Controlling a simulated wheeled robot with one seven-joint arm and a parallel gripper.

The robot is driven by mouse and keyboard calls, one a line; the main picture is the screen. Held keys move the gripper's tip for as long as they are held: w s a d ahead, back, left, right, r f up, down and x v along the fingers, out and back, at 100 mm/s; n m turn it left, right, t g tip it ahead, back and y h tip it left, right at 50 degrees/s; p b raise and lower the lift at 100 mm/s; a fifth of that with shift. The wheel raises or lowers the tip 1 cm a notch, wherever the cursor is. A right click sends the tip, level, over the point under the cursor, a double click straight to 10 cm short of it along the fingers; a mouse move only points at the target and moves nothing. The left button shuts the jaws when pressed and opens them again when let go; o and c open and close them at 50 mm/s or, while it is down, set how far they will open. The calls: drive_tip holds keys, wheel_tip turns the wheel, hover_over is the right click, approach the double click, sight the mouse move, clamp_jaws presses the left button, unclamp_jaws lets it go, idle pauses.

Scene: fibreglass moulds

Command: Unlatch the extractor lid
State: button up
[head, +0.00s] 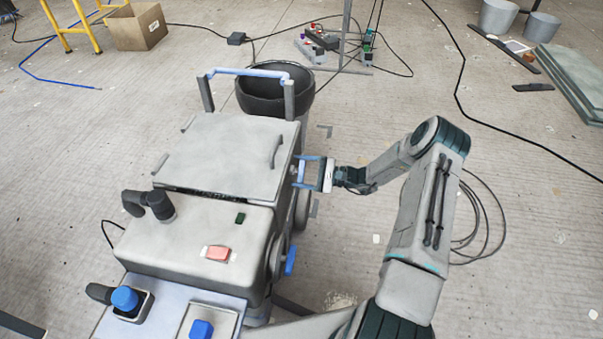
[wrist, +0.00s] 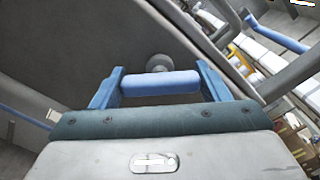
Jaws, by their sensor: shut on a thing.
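The extractor (head: 190,245) is a grey machine at the left centre of the head view. Its flat grey lid (head: 220,155) lies on top, with a dark gap along its front edge. My gripper (head: 304,171) is at the extractor's right side, just below the lid's edge. In the wrist view, my gripper's blue fingers (wrist: 158,75) are shut on a light blue latch bar (wrist: 160,84). A round grey knob (wrist: 158,62) sits just behind the bar. In the head view the fingers mostly hide this latch. Another blue lever (head: 290,262) hangs lower on the same side.
A blue push handle (head: 247,73) rises behind the lid, with a black bucket (head: 275,90) beyond it. Cables (head: 480,225) lie on the floor at the right. A cardboard box (head: 136,28) stands at the back left. Floor right of the extractor is mostly clear.

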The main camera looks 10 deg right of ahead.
drive_tip(key=n+b, duration=0.1)
drive_tip(key=n, duration=0.3)
drive_tip(key=shift+n, duration=0.3)
drive_tip(key=n+b, duration=0.1)
drive_tip(key=n, duration=0.3)
idle(0.5)
drive_tip(key=o, duration=1)
drive_tip(key=p+v, duration=0.3)
drive_tip(key=v, duration=1.1)
